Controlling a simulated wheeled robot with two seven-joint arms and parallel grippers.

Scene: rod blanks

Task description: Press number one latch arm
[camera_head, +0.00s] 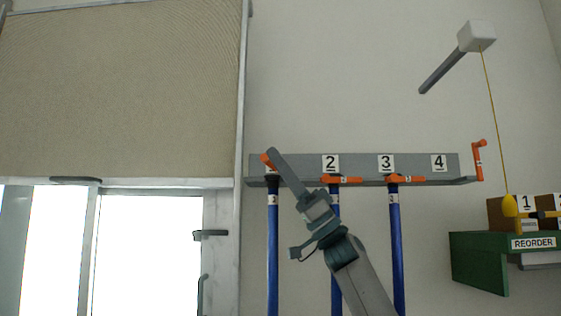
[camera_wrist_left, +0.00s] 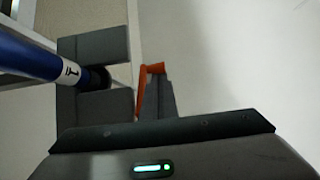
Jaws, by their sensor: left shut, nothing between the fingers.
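The number one latch arm (camera_head: 266,160) is orange and sits at the left end of the grey rail (camera_head: 300,162), partly hidden behind my left gripper. My left gripper (camera_head: 273,153) is shut and empty, its tip over that latch arm in the head view. In the left wrist view the orange latch arm (camera_wrist_left: 142,92) stands just beside the tip of my dark shut fingers (camera_wrist_left: 160,85). I cannot tell whether they touch. A blue rod (camera_head: 272,250) hangs below this latch position, and also shows in the left wrist view (camera_wrist_left: 28,55). My right gripper is not in view.
Latch arms two (camera_head: 345,180) and three (camera_head: 408,179) lie level across blue rods (camera_head: 397,245). Latch arm four (camera_head: 478,160) stands upright, with no rod under it. A green reorder shelf (camera_head: 478,262) and a yellow pull knob (camera_head: 509,205) are right. A window is left.

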